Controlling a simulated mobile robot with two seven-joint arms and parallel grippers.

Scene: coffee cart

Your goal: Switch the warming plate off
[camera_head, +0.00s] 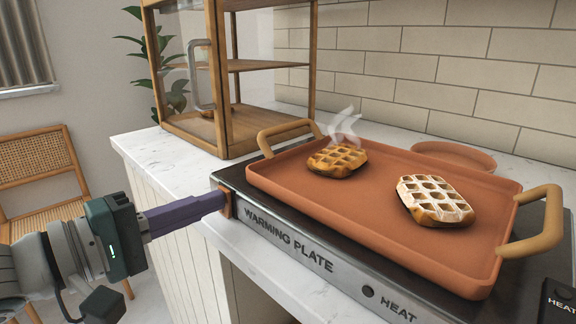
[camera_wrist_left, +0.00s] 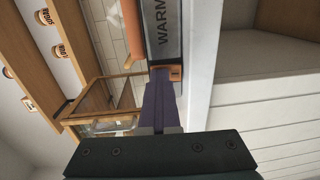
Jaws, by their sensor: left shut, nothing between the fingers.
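The warming plate (camera_head: 320,262) is a black and silver slab on the counter, labelled WARMING PLATE and HEAT on its front. A dark round spot (camera_head: 367,291) sits beside the word HEAT. A small orange-brown piece (camera_head: 226,203) is at the plate's left front corner; it also shows in the left wrist view (camera_wrist_left: 175,73). I cannot tell its setting. My left gripper (camera_head: 222,199) is shut and empty, its purple fingertips at or very near this piece. Contact is unclear. In the left wrist view, the fingers (camera_wrist_left: 162,78) point at the plate's end. My right gripper is not in view.
A terracotta tray (camera_head: 385,243) with tan handles sits on the plate. It holds a steaming waffle (camera_head: 337,161) and a pale-topped waffle (camera_head: 435,200). A wooden glass cabinet (camera_head: 225,131) stands behind left. A black HEAT-marked object (camera_head: 558,301) is at right. Bare counter (camera_head: 160,160) lies left.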

